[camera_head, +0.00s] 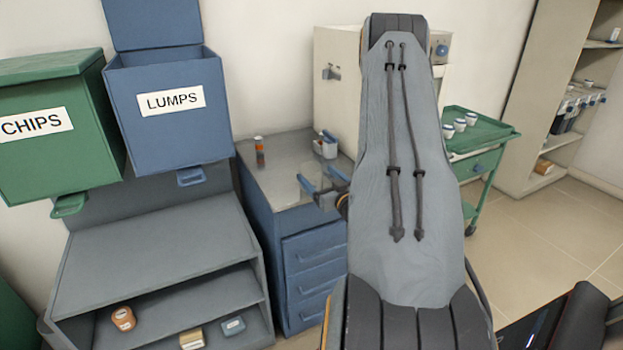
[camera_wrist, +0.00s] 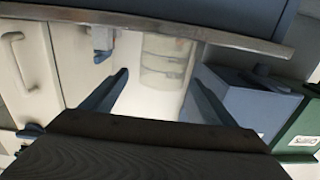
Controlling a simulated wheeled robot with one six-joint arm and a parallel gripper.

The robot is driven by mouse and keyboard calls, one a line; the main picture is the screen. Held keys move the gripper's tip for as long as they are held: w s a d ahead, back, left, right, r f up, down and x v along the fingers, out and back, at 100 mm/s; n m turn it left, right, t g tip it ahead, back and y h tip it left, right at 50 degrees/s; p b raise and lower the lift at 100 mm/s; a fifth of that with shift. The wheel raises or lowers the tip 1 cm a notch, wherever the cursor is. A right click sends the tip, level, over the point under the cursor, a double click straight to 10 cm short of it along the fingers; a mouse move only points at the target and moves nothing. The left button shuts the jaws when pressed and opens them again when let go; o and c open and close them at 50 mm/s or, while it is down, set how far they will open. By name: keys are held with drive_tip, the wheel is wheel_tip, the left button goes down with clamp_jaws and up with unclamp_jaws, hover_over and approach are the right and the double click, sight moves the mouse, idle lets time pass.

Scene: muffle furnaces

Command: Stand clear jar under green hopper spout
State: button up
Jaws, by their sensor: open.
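The green hopper (camera_head: 52,125), labelled CHIPS, hangs at the left in the head view, with its green spout (camera_head: 70,206) below. Its label also shows upside down at the lower right of the wrist view. A clear jar (camera_wrist: 165,65) shows faintly in the wrist view, ahead of and between my fingers, apart from them as far as I can tell. It is hard to make out in the head view. My gripper (camera_head: 319,179) is open and empty over the blue cabinet's grey top; its two blue fingers also show in the wrist view (camera_wrist: 158,77).
The blue LUMPS hopper (camera_head: 170,112) adjoins the green one, above a grey shelf unit (camera_head: 155,240). My arm hides part of the furnace (camera_head: 335,95) and floor. A green cart (camera_head: 480,133) is at right.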

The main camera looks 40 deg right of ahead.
sight(306, 166)
drive_tip(key=x, duration=0.2)
drive_tip(key=p+x, duration=0.1)
drive_tip(key=x, duration=0.1)
drive_tip(key=shift+w+a+p, duration=0.1)
drive_tip(key=shift+w+p, duration=0.2)
drive_tip(key=shift+w, duration=0.15)
drive_tip(key=c, duration=1.2)
drive_tip(key=shift+r+b, duration=1)
drive_tip(key=shift+r, duration=3.95)
